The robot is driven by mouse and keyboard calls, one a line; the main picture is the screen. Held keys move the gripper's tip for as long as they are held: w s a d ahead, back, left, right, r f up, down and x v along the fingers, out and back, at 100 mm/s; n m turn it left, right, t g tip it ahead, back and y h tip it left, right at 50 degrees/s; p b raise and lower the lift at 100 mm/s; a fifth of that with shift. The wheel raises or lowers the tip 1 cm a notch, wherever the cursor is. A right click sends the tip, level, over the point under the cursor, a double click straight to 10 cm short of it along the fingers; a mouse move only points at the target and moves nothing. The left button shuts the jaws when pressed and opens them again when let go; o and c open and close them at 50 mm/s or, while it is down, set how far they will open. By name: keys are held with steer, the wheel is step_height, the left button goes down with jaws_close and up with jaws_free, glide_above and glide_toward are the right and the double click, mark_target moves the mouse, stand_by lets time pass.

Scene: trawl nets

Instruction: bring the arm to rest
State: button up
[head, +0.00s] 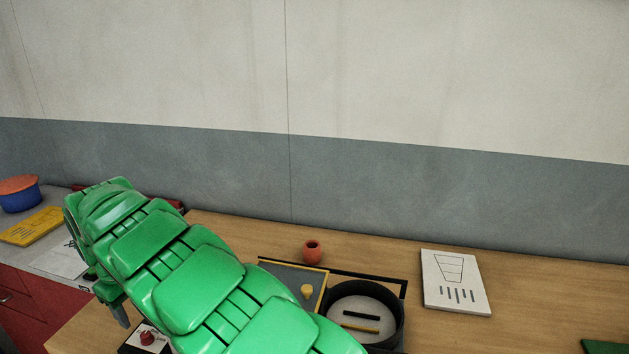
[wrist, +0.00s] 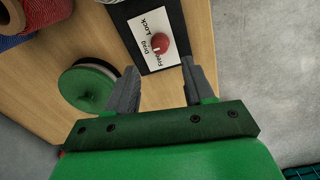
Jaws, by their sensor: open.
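My green arm reaches across the lower left of the head view. My gripper (wrist: 158,82) shows in the wrist view with its two grey fingers apart and nothing between them. It is above the front edge of the wooden table (wrist: 190,95), near a black and white panel with a red knob (wrist: 161,43). The panel carries the words Drag, Lock and Free. In the head view the same red knob (head: 148,337) shows just below the arm, and one grey fingertip shows left of it.
A green round lid or reel (wrist: 86,88) lies left of the fingers. A black round pan (head: 365,312), a grey tray (head: 300,283), an orange pot (head: 312,251) and a white board (head: 455,281) are on the table. Grey floor (wrist: 265,60) lies right of the table.

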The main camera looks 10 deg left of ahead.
steer(key=w+d+r+m, duration=0.25)
steer(key=w+d, duration=0.25)
steer(key=d, duration=0.4)
steer(key=w+d+r+m, duration=0.2)
steer(key=w+d+r, duration=0.2)
steer(key=d, duration=0.6)
steer(key=w+d+r+m, duration=0.25)
steer(key=w+d, duration=0.25)
steer(key=d, duration=0.4)
steer(key=d+r+m, duration=0.2)
steer(key=d+r, duration=0.2)
steer(key=d, duration=0.8)
steer(key=s+d+r+m+g, duration=0.1)
steer(key=s+d+m, duration=0.1)
steer(key=s+d, duration=0.55)
steer(key=s+d+m+g, duration=0.1)
steer(key=s+d+m, duration=0.25)
steer(key=d, duration=0.65)
steer(key=s+d+f, duration=0.1)
steer(key=s+d, duration=0.2)
steer(key=s, duration=0.3)
steer(key=s+d+f+m, duration=0.1)
steer(key=s+d, duration=0.3)
steer(key=s, duration=0.3)
steer(key=s+d+f, duration=0.2)
steer(key=s+d, duration=0.1)
steer(key=s, duration=0.4)
steer(key=shift+d+m, duration=0.25)
steer(key=shift+m, duration=0.1)
